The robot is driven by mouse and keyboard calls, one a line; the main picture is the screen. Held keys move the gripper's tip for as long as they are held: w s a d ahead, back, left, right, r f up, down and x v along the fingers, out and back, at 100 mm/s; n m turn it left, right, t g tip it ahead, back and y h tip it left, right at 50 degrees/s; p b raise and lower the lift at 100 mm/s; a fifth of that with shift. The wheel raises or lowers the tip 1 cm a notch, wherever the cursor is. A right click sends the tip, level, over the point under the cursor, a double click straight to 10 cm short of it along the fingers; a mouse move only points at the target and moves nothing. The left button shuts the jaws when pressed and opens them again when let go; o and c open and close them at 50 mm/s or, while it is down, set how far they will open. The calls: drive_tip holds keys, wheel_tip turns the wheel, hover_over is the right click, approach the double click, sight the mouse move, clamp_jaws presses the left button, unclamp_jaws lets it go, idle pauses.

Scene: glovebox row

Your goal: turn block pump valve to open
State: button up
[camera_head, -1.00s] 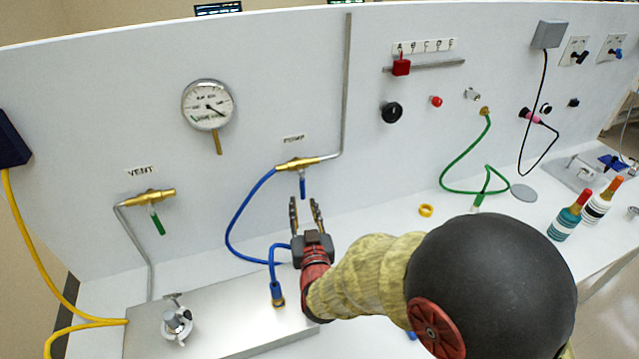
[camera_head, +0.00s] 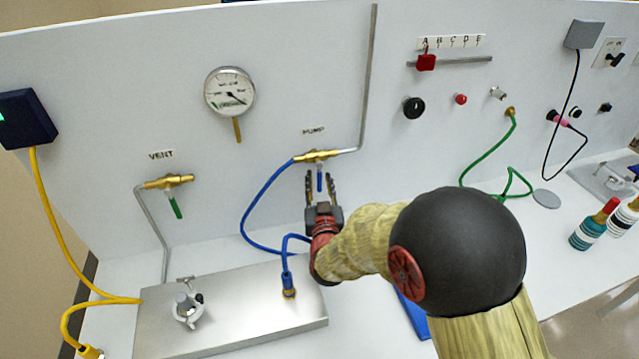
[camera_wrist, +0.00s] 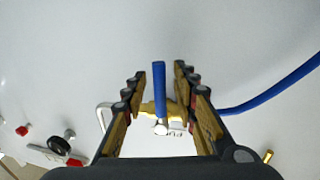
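The brass pump valve (camera_head: 316,156) is on the white wall panel under the PUMP label, with a blue lever handle (camera_head: 320,181) hanging straight down. In the wrist view the blue handle (camera_wrist: 158,88) stands between the two fingers, with a gap on either side, and the brass body (camera_wrist: 150,108) shows behind it. My gripper (camera_head: 321,183) is open just in front of and around the handle; no finger contact is visible. It also shows open in the wrist view (camera_wrist: 158,80).
A blue hose (camera_head: 252,205) loops from the pump valve's left side to the steel block (camera_head: 240,325) below. The vent valve (camera_head: 168,182) with a green handle and a pressure gauge (camera_head: 229,92) are to the left. A grey pipe (camera_head: 369,80) rises on the right.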

clamp_jaws()
idle(0.9)
